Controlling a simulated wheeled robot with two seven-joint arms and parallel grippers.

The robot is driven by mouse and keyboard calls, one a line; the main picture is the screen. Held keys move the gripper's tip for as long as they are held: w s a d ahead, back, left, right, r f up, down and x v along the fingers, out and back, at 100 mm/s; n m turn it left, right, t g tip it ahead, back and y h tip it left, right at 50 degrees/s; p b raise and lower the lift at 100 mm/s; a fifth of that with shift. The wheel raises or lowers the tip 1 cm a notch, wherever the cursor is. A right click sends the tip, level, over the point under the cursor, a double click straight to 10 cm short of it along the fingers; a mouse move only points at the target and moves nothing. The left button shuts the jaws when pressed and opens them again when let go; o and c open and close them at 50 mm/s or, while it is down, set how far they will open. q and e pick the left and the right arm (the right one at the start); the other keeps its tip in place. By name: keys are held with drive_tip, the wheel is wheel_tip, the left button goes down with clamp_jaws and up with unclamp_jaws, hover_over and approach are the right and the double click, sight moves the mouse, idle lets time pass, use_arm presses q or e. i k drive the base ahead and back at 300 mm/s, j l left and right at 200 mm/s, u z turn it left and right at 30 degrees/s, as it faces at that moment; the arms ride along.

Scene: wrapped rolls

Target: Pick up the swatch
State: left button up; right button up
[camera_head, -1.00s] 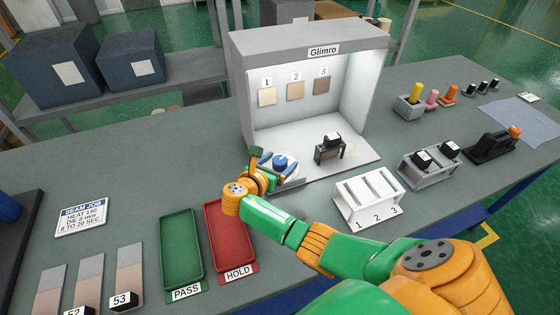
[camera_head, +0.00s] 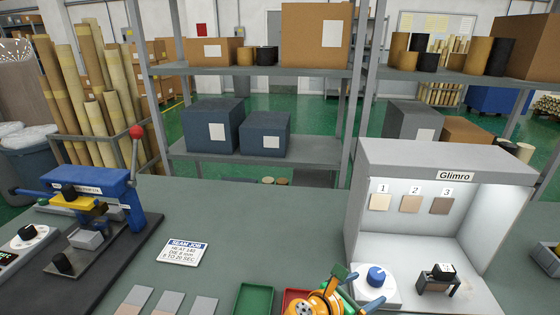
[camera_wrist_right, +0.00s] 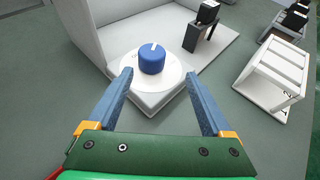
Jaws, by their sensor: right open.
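Three tan-to-brown swatches hang on the booth's back wall under numbers 1 (camera_head: 380,202), 2 (camera_head: 411,204) and 3 (camera_head: 440,206). A small stand (camera_head: 437,280) with a black labelled block sits on the booth floor, with a brownish piece under the block. Several two-tone strips (camera_head: 168,302) lie at the bottom edge of the head view. I cannot tell which piece is the swatch meant. My right gripper (camera_wrist_right: 158,78) is open and empty, its blue fingers either side of the white dial base with a blue knob (camera_wrist_right: 152,60). My left gripper is out of view.
The lit grey booth (camera_head: 405,160) stands at right. A white slotted rack (camera_wrist_right: 270,75) is right of the gripper. Green (camera_head: 253,300) and red (camera_head: 292,296) trays lie at the front. A blue press (camera_head: 95,190) stands at left.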

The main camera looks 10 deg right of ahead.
sight(442, 271)
drive_tip(key=k, duration=1.4)
